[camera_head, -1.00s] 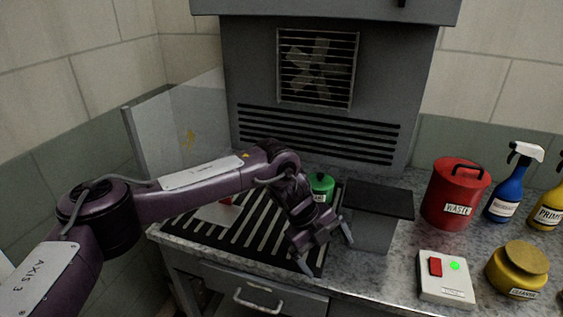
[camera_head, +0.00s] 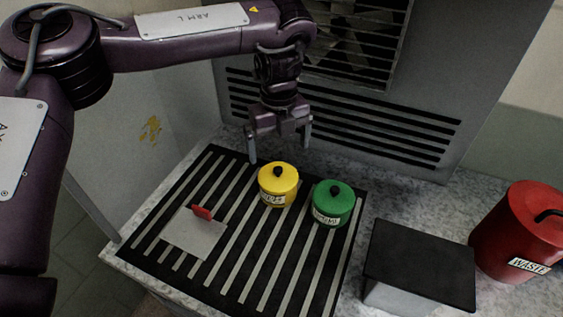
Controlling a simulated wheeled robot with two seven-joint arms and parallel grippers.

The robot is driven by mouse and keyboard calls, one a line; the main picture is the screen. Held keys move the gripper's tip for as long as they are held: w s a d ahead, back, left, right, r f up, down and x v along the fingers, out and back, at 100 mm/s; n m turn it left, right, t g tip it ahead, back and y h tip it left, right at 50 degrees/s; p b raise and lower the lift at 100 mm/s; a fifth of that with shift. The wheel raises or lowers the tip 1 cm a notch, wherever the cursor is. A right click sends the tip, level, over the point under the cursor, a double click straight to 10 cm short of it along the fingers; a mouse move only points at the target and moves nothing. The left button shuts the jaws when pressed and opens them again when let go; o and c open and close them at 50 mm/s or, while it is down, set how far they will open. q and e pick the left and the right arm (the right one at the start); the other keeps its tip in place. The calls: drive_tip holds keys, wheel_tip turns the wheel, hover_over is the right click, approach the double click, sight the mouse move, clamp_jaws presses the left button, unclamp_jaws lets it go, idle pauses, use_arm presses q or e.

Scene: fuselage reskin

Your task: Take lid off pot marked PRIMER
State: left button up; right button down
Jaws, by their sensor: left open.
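A yellow pot (camera_head: 277,190) with a yellow lid (camera_head: 278,176) and a black knob stands on the black-and-grey slatted mat. Its label is partly turned away and hard to read. A green pot (camera_head: 331,209) with a green lid and black knob stands just right of it; its label is also unclear. Both lids are on. My left gripper (camera_head: 279,150) points down with its two fingers spread, just behind and above the yellow pot's knob in the picture. Nothing is between the fingers. My right gripper is out of view.
A flat grey plate with a red handle (camera_head: 202,213) lies on the slatted mat (camera_head: 240,262). A box with a dark top (camera_head: 420,265) stands right of the mat, and a red WASTE bin (camera_head: 518,235) is at the far right. A vented cabinet (camera_head: 400,125) rises behind.

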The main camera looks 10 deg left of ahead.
sight(278, 168)
use_arm(q)
drive_tip(key=shift+s+f, duration=0.2)
drive_tip(key=shift+f, duration=0.3)
drive_tip(key=shift+s+f, duration=0.15)
drive_tip(key=shift+f, duration=0.3)
drive_tip(key=shift+f+p, duration=0.35)
drive_tip(key=shift+p, duration=0.05)
drive_tip(key=f, duration=0.1)
drive_tip(key=f+p, duration=0.1)
drive_tip(key=f, duration=0.1)
drive_tip(key=shift+w+a+f, duration=0.15)
drive_tip(key=shift+w+f, duration=0.15)
drive_tip(key=shift+f, duration=0.45)
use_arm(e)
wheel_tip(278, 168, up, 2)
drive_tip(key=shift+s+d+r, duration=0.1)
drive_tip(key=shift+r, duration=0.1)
use_arm(q)
drive_tip(key=shift+c, duration=0.3)
drive_tip(key=c, duration=0.7)
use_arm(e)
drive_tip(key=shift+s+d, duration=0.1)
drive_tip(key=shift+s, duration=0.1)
